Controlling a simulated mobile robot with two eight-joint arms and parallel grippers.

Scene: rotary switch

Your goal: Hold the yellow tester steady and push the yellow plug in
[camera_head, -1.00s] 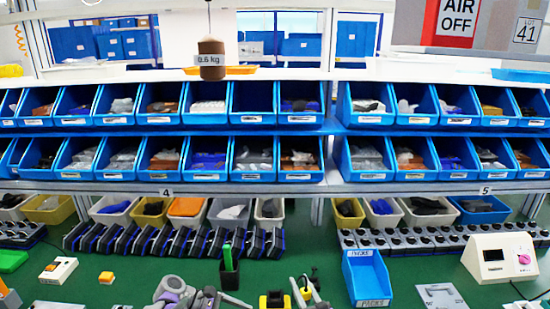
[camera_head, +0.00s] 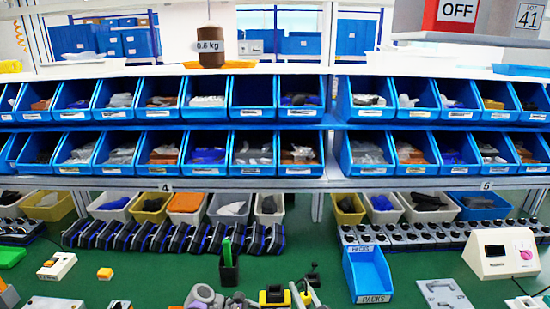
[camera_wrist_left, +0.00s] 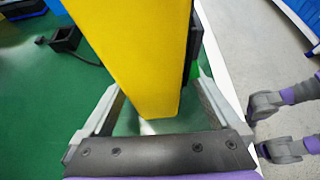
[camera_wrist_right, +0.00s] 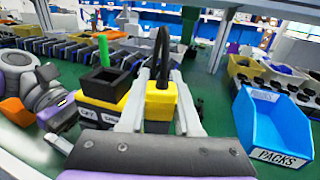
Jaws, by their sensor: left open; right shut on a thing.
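The yellow and black tester (camera_head: 273,297) stands at the bottom middle of the head view. Its large yellow body (camera_wrist_left: 135,50) fills the middle of the left wrist view. My left gripper (camera_wrist_left: 152,92) is open, with a finger on either side of that body; I cannot tell whether they touch it. My right gripper (camera_wrist_right: 162,98) is shut on the yellow plug (camera_wrist_right: 160,103), which has a black cable rising from it. The tester (camera_wrist_right: 100,117) shows just left of the plug in the right wrist view. The plug's front end and any socket are hidden.
A blue PACKS bin (camera_head: 368,270) stands right of the grippers. A black holder with a green item (camera_head: 229,265) stands behind the tester. A white device (camera_head: 502,253) is at the right. Rows of dark units and shelved bins line the back.

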